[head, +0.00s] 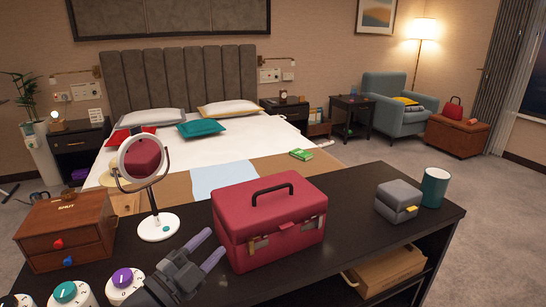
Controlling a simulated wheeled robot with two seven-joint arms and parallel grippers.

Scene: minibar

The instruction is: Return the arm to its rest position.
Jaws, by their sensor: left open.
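My left gripper (213,243) comes in at the bottom of the head view, over the front of the dark counter (350,245). Its two grey fingers are apart, and no object shows between them. The fingers point up and to the right, toward the left side of a red case (268,215) with a black handle. I cannot tell whether they touch the case. A round mirror (158,228) on a white base stands just beyond the gripper to the left. My right gripper is not in view.
A wooden drawer box (65,232) and several dials (72,292) are on the left. A grey box (397,202) and a green cup (434,187) stand at the right end. A cardboard box (385,270) sits on the shelf below. The counter is clear between the red case and grey box.

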